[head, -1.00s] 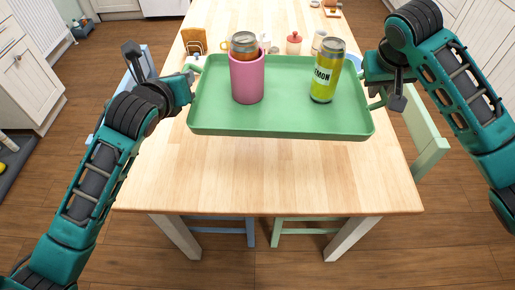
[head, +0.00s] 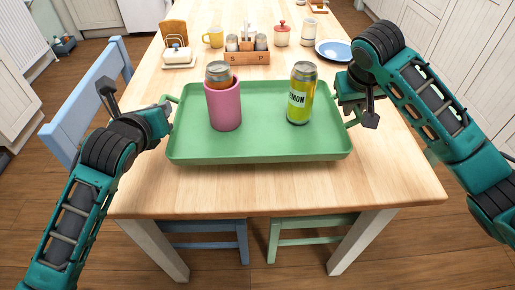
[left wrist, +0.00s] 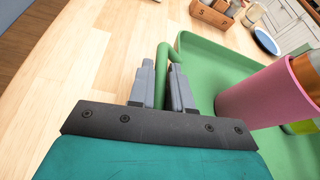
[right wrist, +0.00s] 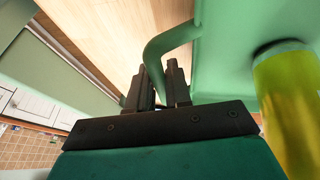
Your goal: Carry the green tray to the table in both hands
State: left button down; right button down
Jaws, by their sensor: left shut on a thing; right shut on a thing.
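The green tray (head: 262,143) is level over the near part of the wooden table (head: 200,198); I cannot tell whether it touches the top. A pink cup (head: 224,108) with a can (head: 218,73) inside stands upright at the tray's left. A yellow-green lemon can (head: 300,95) stands upright at its right. My left gripper (left wrist: 162,85) is shut on the tray's left handle (left wrist: 162,60). My right gripper (right wrist: 160,85) is shut on the right handle (right wrist: 165,42); its fingertips are mostly hidden in the head view.
Behind the tray stand a wooden caddy (head: 246,58), a yellow mug (head: 213,38), a toast rack (head: 177,54), a red-lidded jar (head: 281,35) and a blue plate (head: 334,50). A blue chair (head: 85,110) is at the left. The tabletop in front of the tray is clear.

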pick_arm(q)
jog(key=shift+f, duration=0.3)
pick_arm(e)
jog(key=shift+f, duration=0.4)
